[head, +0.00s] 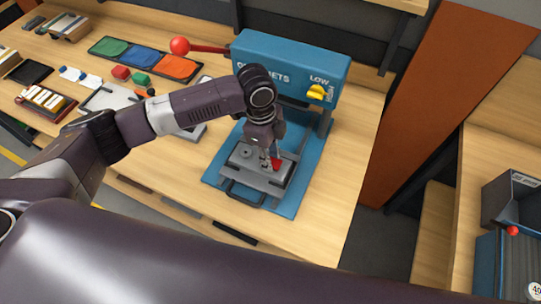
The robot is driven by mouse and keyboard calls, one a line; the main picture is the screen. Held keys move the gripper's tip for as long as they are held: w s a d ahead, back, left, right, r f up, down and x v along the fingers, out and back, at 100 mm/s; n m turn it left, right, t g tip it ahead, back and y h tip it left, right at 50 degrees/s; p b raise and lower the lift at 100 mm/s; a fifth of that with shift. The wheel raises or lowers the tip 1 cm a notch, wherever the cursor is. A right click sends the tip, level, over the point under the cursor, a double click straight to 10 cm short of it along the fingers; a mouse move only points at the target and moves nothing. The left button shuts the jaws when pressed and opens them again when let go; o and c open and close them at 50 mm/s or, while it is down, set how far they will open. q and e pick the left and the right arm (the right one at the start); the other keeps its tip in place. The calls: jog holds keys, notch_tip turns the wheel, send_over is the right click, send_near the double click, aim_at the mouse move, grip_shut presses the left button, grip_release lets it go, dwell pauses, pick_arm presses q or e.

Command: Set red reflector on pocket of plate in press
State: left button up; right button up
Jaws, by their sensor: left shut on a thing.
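The blue press (290,66) stands at the back of the wooden table, with a yellow knob and a red-balled lever. A grey plate (243,178) with a black handle lies on the press's blue base. A small red reflector (276,163) shows at the plate's right part. My left gripper (268,161) points down over the plate and is shut on the red reflector. I cannot tell whether the reflector touches the plate, and its pocket is not clear to see. My right gripper is not in view.
A dark mat (145,60) with green, blue and orange areas lies at the back left. A brown post (440,90) stands right of the table. A grey bin (515,200) is at far right.

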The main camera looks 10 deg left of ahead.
pick_arm(q)
jog(key=o, duration=0.9)
jog(key=r, duration=0.4)
jog(key=a+r, duration=0.1)
jog(key=r, duration=0.7)
jog(key=shift+w+a, duration=0.15)
jog(key=shift+a, duration=0.05)
jog(key=shift+f, duration=0.1)
